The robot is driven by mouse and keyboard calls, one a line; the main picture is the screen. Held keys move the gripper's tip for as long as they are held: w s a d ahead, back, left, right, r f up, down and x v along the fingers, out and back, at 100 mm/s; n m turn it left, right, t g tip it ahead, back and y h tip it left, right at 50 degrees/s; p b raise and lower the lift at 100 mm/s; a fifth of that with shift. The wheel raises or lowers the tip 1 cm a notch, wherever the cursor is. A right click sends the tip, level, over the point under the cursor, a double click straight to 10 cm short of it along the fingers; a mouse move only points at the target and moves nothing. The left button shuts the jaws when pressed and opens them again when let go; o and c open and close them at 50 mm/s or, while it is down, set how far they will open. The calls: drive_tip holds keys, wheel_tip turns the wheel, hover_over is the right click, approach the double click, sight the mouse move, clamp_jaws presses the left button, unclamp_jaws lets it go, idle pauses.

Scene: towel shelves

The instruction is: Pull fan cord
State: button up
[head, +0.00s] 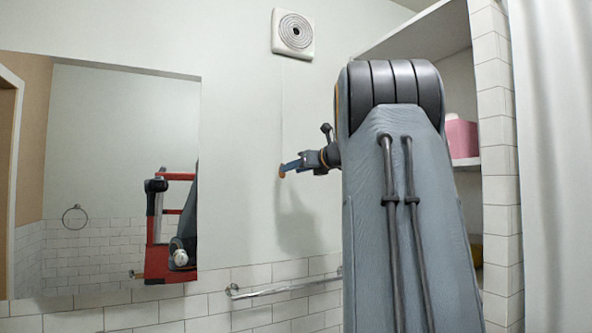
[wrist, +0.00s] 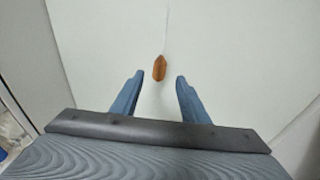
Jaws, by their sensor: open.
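The fan (head: 294,33) is a square white unit with a round grille, high on the wall. A thin pale cord (head: 281,110) hangs down from it. An orange-brown pull knob (head: 282,173) is at the cord's lower end. The knob also shows in the wrist view (wrist: 159,68), with the cord (wrist: 166,25) running up from it. My gripper (head: 291,166) is at the knob's height in the head view. In the wrist view its two blue fingers (wrist: 158,80) are spread, with the knob just beyond and between the tips. I see no contact.
A mirror (head: 120,120) hangs on the left wall, and a towel bar (head: 285,288) is fixed below the cord. At right are shelves with a pink container (head: 461,137), a tiled column (head: 497,170) and a white curtain (head: 552,160).

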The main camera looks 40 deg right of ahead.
sight(283, 175)
drive_tip(key=shift+w+d+f+p, duration=0.15)
drive_tip(key=shift+w+p, duration=0.25)
drive_tip(key=shift+w, duration=0.8)
drive_tip(key=shift+w+a+f+p, duration=0.1)
drive_tip(key=shift+w+f+p, duration=0.25)
drive_tip(key=shift+w, duration=0.8)
drive_tip(key=shift+w+d+f+p, duration=0.1)
drive_tip(key=shift+w+p, duration=0.4)
drive_tip(key=shift+w, duration=0.7)
clamp_jaws()
drive_tip(key=shift+f+b, duration=0.4)
drive_tip(key=shift+f, duration=0.15)
unclamp_jaws()
drive_tip(key=shift+s, duration=0.1)
drive_tip(key=shift+s+a+r+b, duration=0.15)
drive_tip(key=shift+s+b, duration=0.35)
drive_tip(key=shift+s, duration=0.75)
drive_tip(key=shift+s+r+b, duration=0.25)
drive_tip(key=shift+s+b, duration=0.25)
drive_tip(key=shift+s, duration=0.8)
drive_tip(key=shift+s+a+r+b, duration=0.15)
drive_tip(key=shift+s+b, duration=0.35)
drive_tip(key=shift+s, duration=0.75)
